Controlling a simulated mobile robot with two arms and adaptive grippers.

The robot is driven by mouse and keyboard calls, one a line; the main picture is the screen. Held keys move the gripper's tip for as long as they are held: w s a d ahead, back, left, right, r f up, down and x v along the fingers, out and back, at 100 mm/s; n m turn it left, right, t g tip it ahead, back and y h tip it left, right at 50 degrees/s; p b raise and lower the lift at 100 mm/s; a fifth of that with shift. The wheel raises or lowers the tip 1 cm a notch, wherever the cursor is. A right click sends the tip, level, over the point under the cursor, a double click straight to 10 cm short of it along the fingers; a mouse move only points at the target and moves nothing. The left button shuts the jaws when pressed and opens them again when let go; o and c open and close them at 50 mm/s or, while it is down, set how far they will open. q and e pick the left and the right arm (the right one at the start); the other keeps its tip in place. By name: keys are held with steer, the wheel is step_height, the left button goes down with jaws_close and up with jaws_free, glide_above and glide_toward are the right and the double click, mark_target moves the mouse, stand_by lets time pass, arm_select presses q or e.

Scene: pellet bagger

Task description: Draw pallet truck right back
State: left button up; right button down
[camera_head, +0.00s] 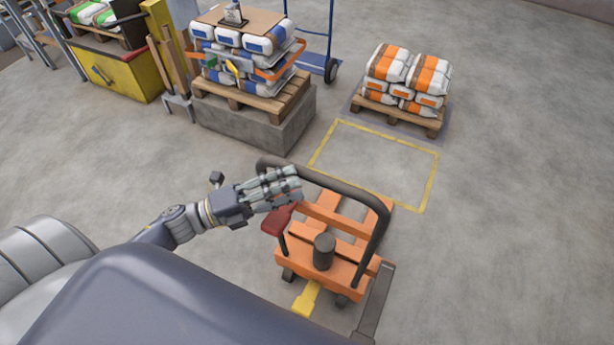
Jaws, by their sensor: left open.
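The orange pallet truck (310,262) stands on the floor at the lower middle, with a dark looped handle (383,226) above it. A dark cylinder (324,251) sits on its near part. A red part (277,221) lies beside the handle's left side. My left gripper (297,184) is open, with its fingers over the left part of the handle. I cannot tell whether the fingers touch the handle. My right gripper is out of view.
A yellow floor outline (428,188) lies just beyond the truck, with bare floor inside. Orange and white bags (409,75) sit on a wooden pallet (399,115) behind it. Blue and white bags on a pallet stand on a concrete block (262,128). Floor at right is free.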

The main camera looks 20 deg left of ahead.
arm_select(q)
steer(key=v, duration=0.6)
stand_by(0.5)
